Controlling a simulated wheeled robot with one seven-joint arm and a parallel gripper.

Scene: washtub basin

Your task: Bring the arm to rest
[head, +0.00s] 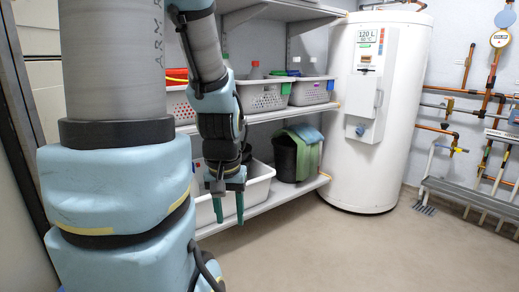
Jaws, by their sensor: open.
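My arm rises on the left of the head view and bends down again, with blue and grey links. My gripper (228,208) hangs at its end, pointing down. Its two green fingers are apart with nothing between them. It shows in front of a white tub (262,187) on the low shelf, and its fingertips overlap the shelf's front edge in the picture. I cannot tell how far it is from the tub.
White shelves (270,115) hold baskets (263,97) of bottles. A black bin (286,158) with a green cloth (307,158) stands low. A white water heater (345,150) is behind, with copper pipes (467,70) and a grey rack (470,195) at right. The floor (370,250) is clear.

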